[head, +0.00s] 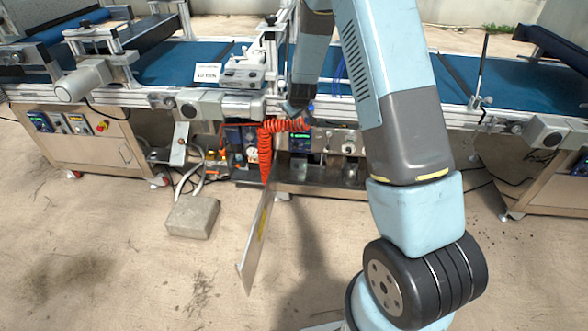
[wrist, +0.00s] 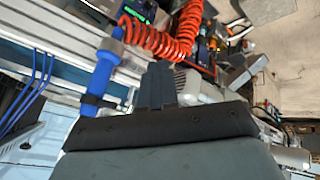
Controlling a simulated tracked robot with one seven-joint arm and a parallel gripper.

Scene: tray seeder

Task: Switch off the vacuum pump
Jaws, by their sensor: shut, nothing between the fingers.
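My gripper (wrist: 157,84) shows as dark fingers closed together in the wrist view, with nothing between them. In the head view my gripper (head: 296,109) is small and partly hidden by my own arm, at the front edge of the conveyor. I cannot tell for certain which unit is the vacuum pump, and no switch is clear enough to read. Below the conveyor are a blue unit with a round white dial (head: 250,150) and a control box with a green display (head: 300,141). A green display (wrist: 138,9) also shows at the top of the wrist view.
A red coiled hose (head: 265,150) hangs beside my gripper and fills the upper wrist view (wrist: 160,42). A blue cylindrical handle (wrist: 101,78) is left of the fingers. A metal plate (head: 254,245) slants to the floor. A concrete block (head: 192,217) lies on open sandy ground.

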